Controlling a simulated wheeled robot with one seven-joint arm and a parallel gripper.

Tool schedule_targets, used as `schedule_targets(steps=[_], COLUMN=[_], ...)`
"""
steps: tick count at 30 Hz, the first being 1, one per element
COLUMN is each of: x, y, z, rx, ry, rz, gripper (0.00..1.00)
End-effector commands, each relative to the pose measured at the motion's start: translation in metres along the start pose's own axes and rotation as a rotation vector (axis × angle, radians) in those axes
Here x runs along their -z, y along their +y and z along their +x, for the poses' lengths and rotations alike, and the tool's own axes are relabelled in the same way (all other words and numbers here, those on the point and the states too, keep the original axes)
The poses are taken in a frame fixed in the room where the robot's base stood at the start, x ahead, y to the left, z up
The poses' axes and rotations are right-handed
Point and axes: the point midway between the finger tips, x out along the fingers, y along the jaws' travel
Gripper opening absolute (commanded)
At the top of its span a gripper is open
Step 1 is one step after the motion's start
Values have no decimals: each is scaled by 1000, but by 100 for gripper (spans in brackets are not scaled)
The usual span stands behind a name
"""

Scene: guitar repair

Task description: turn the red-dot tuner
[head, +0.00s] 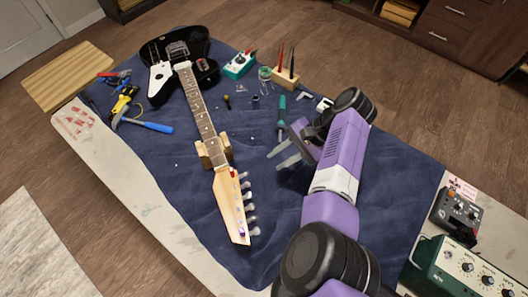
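The black electric guitar (197,105) lies on the blue cloth, its neck toward the front and its pale wooden headstock (228,200) nearest me. Several grey tuner knobs (249,207) stick out along the headstock's right edge. A small red mark (233,173) shows at the neck end of the headstock, close to the uppermost tuner knob (243,175); a blue-purple mark shows near the tip. My gripper (274,160) is right of and above that upper tuner, apart from it. Its two grey fingers are spread with nothing between them, pointing left.
A wooden neck rest (213,152) supports the neck. A green-handled screwdriver (282,108) lies just beyond my gripper. A wooden tool block (285,78) and a teal box (239,66) stand farther back. A blue hammer (150,126) lies left. Cloth right of the headstock is clear.

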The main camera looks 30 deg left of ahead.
Motion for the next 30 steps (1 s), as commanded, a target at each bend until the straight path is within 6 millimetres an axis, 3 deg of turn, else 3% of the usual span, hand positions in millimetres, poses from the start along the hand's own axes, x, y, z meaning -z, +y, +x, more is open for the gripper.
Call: schedule_targets(steps=[1, 3, 6, 21, 30], x=[-19, -34, -45, -58, -59], y=[-7, -11, -13, -17, -17], z=[-5, -6, -6, 58, 70], rx=[30, 59, 78, 79, 79], ry=[-72, -144, -192, -195, -192], rz=[-12, -28, -41, -40, -40], gripper=[27, 27, 27, 27, 27])
